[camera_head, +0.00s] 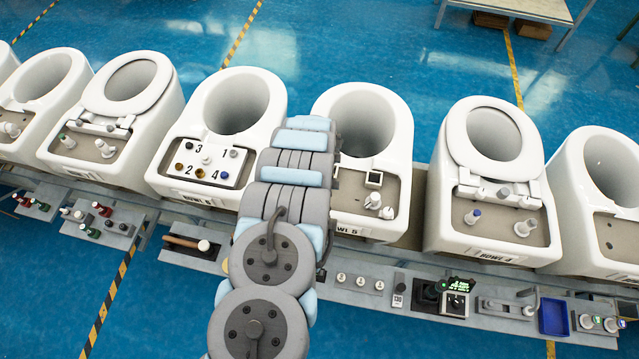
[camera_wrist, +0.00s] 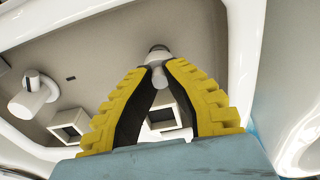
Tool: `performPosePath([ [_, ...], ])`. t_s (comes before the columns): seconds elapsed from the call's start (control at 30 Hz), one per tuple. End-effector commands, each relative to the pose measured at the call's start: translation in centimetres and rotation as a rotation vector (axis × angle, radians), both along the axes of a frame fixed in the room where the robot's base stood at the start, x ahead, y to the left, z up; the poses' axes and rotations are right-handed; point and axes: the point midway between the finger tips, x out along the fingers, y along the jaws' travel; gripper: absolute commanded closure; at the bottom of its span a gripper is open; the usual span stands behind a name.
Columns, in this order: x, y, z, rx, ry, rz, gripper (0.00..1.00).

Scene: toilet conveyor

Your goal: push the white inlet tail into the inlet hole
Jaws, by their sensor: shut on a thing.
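In the wrist view my gripper (camera_wrist: 157,72) has its yellow-and-black fingers closed together at the tips on a small whitish part, which I take to be the white inlet tail (camera_wrist: 178,72). A rounded piece with a greyish end shows just beyond the fingertips, against the grey deck (camera_wrist: 105,45) of the bowl. I cannot tell how far the tail is in, and the inlet hole is not visible. In the head view my arm covers the gripper and the left part of the deck of BOWL 5 (camera_head: 400,118).
A white fitting (camera_wrist: 32,92) stands on the deck at left. White square frames (camera_wrist: 70,125) are near the fingers, one partly behind them. The bowl's white rim (camera_wrist: 241,60) rises at right. Other bowls (camera_head: 495,130) line the conveyor; a bench with parts (camera_head: 350,285) runs along the front.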

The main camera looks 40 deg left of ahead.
Motion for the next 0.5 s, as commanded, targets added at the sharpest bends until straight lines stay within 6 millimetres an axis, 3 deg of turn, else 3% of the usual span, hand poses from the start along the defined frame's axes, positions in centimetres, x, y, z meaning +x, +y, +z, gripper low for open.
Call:
performPosePath([
  [0.5, -0.03, -0.04, -1.15, -0.001, 0.001, 0.0, 1.0],
])
